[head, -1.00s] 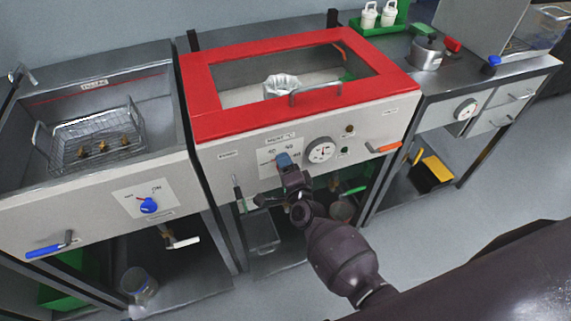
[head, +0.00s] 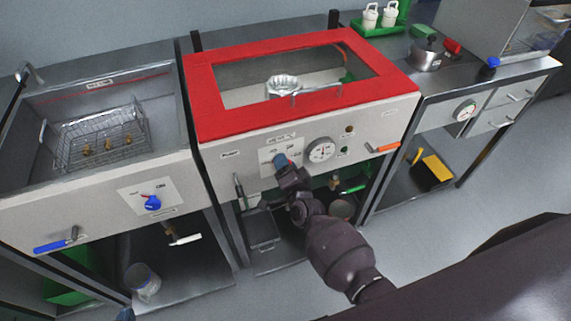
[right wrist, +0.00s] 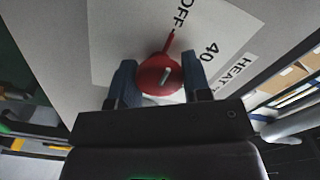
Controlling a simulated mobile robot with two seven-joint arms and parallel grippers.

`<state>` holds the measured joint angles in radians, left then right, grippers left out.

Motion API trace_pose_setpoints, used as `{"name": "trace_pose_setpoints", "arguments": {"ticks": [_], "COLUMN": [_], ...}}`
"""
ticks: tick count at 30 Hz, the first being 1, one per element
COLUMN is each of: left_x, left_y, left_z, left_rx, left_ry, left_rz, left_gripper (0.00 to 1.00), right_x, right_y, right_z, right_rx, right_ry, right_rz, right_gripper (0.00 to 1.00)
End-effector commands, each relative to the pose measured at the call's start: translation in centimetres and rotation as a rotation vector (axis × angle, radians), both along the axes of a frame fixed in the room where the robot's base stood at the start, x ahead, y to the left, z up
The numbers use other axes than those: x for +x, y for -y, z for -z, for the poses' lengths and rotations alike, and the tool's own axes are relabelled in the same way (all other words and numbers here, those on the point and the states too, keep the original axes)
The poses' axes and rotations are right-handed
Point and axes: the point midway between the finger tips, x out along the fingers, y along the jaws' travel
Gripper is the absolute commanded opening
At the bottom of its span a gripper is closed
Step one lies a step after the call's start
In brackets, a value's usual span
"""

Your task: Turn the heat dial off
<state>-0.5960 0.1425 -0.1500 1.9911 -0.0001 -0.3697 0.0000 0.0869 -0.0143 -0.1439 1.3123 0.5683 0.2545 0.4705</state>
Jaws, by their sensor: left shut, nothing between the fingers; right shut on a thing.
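The red heat dial (right wrist: 160,75) sits between the blue fingers of my right gripper (right wrist: 160,82) in the right wrist view, and the gripper is shut on it. The dial's red pointer reaches up to the lower end of the word OFF on the white scale plate (right wrist: 118,45); 40 and HEAT are printed to its right. In the head view my right gripper (head: 281,161) is at the panel of the red-lidded machine (head: 225,160) and hides the dial. Only a small blue tip of my left gripper (head: 125,314) shows at the bottom edge; it is shut and empty.
A round gauge (head: 321,150) and an orange handle (head: 382,149) are right of the dial. A blue dial (head: 152,202) is on the left sink unit, with a wire basket (head: 98,135) above. A small pot (head: 428,55) stands on the right counter. Floor in front is clear.

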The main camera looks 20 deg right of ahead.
Motion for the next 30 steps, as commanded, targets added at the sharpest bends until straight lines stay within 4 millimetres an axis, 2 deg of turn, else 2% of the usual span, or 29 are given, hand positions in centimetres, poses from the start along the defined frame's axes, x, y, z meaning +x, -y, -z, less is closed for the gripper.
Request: {"name": "trace_pose_setpoints", "arguments": {"ticks": [5, 6, 11, 22, 26, 30], "left_x": [0.0, 0.0, -0.1, -0.6, -0.5, -0.4], "left_y": [0.0, 0.0, 0.0, -0.1, -0.1, -0.1], "left_z": [0.0, 0.0, 0.0, 0.2, 0.0, -0.2], "left_rx": [0.0, 0.0, 0.0, 0.001, 0.001, 0.0], "left_ry": [0.0, 0.0, -0.001, -0.01, -0.008, -0.004], "left_rz": [0.0, 0.0, 0.0, -0.003, -0.003, -0.003], "left_gripper": [0.0, 0.0, 0.0, 0.0, 0.0, 0.0], "right_x": [0.0, 0.0, 0.0, -0.5, -2.0, -4.4], "right_y": [0.0, 0.0, 0.0, 0.1, 0.2, 0.2], "right_z": [0.1, 0.1, 0.0, 0.1, 0.1, 0.1], "right_rx": [-0.002, -0.002, -0.001, 0.0, 0.0, 0.0], "right_ry": [-0.001, -0.001, -0.001, -0.001, -0.002, -0.002], "right_rz": [0.0, 0.0, 0.0, 0.0, 0.001, 0.001], "right_gripper": [0.2, 0.47, 0.7, 0.7, 0.7, 0.7]}}
